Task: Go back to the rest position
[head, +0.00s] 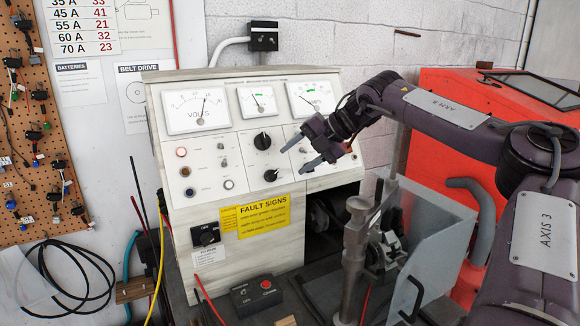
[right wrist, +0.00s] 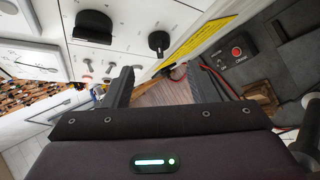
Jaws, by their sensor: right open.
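My right gripper (head: 292,158) is in front of the test bench (head: 225,120), near its knobs and switches. Its two fingers are spread apart with nothing between them. In the right wrist view the gripper (right wrist: 185,90) also shows its fingers apart, with the bench panel (right wrist: 125,30) close by. My right arm comes in from the right side of the head view. My left gripper does not show in either view.
A control box with a red button (head: 256,294) sits on the bench top below. A metal clamp post (head: 355,245) and a clear guard (head: 435,235) stand below my right arm. A red cabinet (head: 435,90) is at right. A pegboard (head: 35,130) hangs at left.

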